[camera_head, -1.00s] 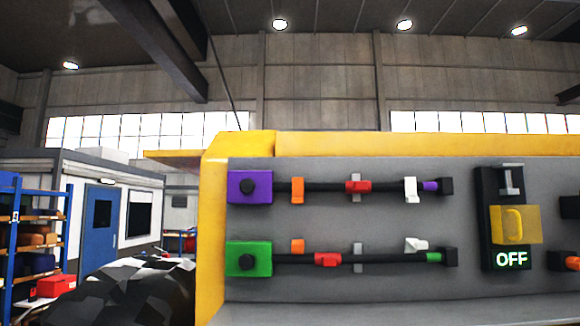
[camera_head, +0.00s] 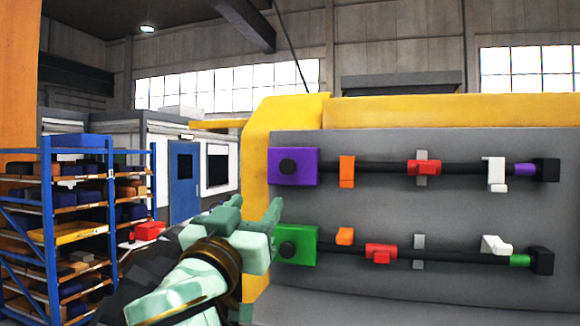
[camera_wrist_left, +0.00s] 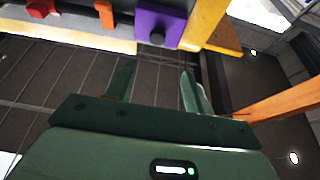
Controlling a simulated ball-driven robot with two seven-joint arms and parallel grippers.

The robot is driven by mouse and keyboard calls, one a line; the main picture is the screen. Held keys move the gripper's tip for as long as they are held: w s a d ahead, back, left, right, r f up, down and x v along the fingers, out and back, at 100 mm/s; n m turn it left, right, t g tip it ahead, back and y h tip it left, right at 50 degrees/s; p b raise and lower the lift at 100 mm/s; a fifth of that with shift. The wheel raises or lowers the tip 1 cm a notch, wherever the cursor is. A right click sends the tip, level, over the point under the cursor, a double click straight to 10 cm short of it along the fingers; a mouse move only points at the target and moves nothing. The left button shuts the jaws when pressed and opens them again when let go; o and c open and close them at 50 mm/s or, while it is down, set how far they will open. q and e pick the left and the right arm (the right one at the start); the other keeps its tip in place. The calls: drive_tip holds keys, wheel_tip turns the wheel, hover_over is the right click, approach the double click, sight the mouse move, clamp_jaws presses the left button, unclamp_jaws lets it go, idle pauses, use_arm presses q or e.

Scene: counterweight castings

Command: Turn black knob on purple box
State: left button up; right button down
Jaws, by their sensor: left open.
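The purple box (camera_head: 302,155) is at the left end of the upper dark rod on the grey panel, with a round black knob (camera_head: 288,167) on its front. My left gripper (camera_head: 258,207) is open and empty, below and left of the purple box, apart from it, with its fingers pointing upward. It partly overlaps the left edge of the green box (camera_head: 309,236). In the left wrist view the purple box (camera_wrist_left: 172,15) and its black knob (camera_wrist_left: 157,37) show at the top, beyond the open fingers (camera_wrist_left: 159,72). My right gripper is not in view.
The green box has its own black knob (camera_head: 287,249). Orange (camera_head: 347,168), red (camera_head: 424,168) and white (camera_head: 494,170) pieces sit along the upper rod. A yellow frame (camera_head: 262,160) borders the panel. A blue shelf rack (camera_head: 48,200) stands at left.

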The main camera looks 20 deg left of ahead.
use_arm(q)
drive_tip(key=p, duration=0.2)
approach(286, 168)
drive_tip(key=x, duration=0.2)
drive_tip(key=p+x, duration=0.3)
drive_tip(key=x, duration=0.3)
drive_tip(key=shift+a+r, duration=0.15)
drive_tip(key=shift+r, duration=0.05)
drive_tip(key=shift+w, duration=0.35)
drive_tip(key=shift+w+d, duration=0.25)
drive_tip(key=shift+w, duration=0.15)
drive_tip(key=shift+s, duration=0.15)
drive_tip(key=c, duration=1)
